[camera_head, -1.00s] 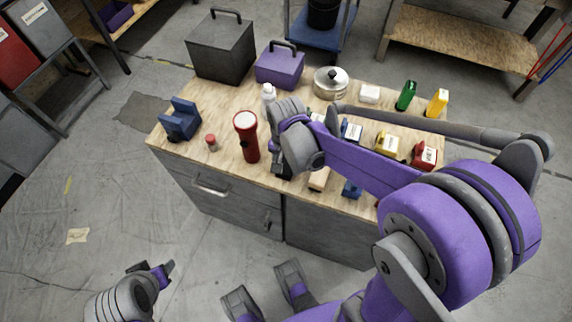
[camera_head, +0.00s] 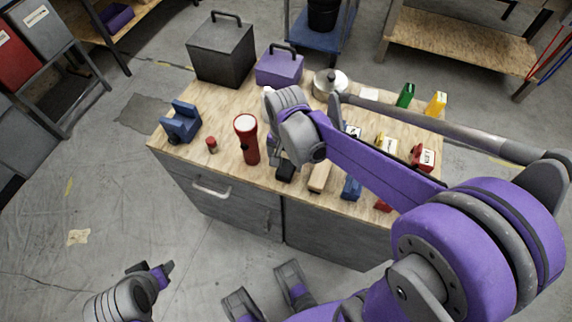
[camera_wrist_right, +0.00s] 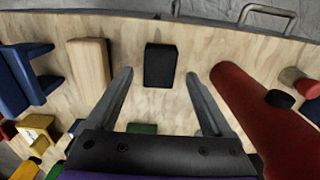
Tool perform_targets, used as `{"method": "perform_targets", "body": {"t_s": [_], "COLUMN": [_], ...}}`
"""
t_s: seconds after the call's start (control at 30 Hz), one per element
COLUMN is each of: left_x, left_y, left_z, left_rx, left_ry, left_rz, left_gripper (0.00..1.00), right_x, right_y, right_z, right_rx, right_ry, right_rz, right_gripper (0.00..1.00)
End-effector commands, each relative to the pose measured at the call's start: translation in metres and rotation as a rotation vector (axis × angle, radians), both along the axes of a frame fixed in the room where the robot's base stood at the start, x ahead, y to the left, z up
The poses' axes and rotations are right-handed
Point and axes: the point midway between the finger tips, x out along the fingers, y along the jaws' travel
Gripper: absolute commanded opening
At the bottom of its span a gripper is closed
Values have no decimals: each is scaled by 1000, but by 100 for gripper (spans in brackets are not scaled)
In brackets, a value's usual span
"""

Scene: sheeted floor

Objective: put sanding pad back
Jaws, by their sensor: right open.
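A small black block (camera_head: 285,170), which looks like the sanding pad, lies flat near the front edge of the wooden worktop. In the right wrist view the black block (camera_wrist_right: 160,66) shows between and just beyond the fingertips, apart from them. My right gripper (camera_wrist_right: 158,76) is open and empty above the worktop, pointing at the block. In the head view it is partly hidden behind its own wrist. My left gripper (camera_head: 160,275) is low at the bottom left, away from the bench; its jaw opening cannot be made out.
A red flashlight (camera_head: 247,140) stands close beside the right gripper. A pale wooden block (camera_head: 319,177) and blue clamp-like pieces (camera_head: 351,187) lie on the other side. A blue holder (camera_head: 182,122), dark box (camera_head: 222,50), purple box (camera_head: 280,65) and pot (camera_head: 330,84) stand around.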

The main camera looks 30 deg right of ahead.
Motion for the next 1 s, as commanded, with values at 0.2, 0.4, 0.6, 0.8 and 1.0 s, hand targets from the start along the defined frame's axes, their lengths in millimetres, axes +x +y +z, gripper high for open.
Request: {"method": "perform_targets", "body": {"t_s": [0.2,0.4,0.6,0.8,1.0], "left_x": [1,1,1,1,1], "left_y": [0,0,0,0,0], "left_z": [12,16,17,17,17], "left_rx": [0,0,0,0,0], "left_ry": [-4,-5,-5,-5,-5], "left_rz": [0,0,0,0,0], "left_gripper": [50,50,50,50,50], "right_x": [0,0,-18,-69,-106], "right_y": [0,0,6,20,29], "right_z": [50,75,80,65,44], "right_rx": [0,0,-6,-61,-147], "right_ry": [0,0,-53,-223,-358], "right_rz": [0,0,106,457,749], "right_gripper": [85,85,85,85,85]}}
